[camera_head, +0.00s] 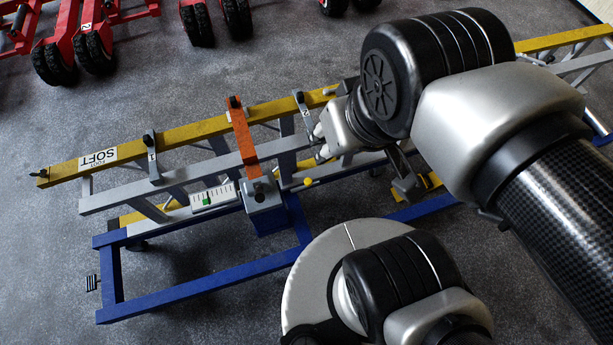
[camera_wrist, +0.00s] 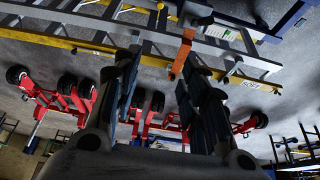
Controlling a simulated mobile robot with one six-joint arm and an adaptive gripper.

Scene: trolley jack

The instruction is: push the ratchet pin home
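A small yellow knob (camera_head: 308,181) sticks out on a short rod at the right of a grey block (camera_head: 262,195); I take it for the ratchet pin. How deep its rod sits is too small to tell. An orange lever (camera_head: 242,137) rises from the block across the ladder; it also shows in the wrist view (camera_wrist: 182,52). My gripper (camera_head: 322,142) is above the ladder, up and right of the knob and apart from it. In the wrist view my gripper's two fingers (camera_wrist: 163,55) stand apart with nothing held.
A yellow and grey ladder (camera_head: 190,132), labelled SOFT, lies over a blue frame (camera_head: 200,286). Numbered grey clips (camera_head: 152,157) sit on it. A white scale (camera_head: 213,196) with a green marker is left of the block. Red wheeled trolleys (camera_head: 88,45) stand behind. Open floor lies around.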

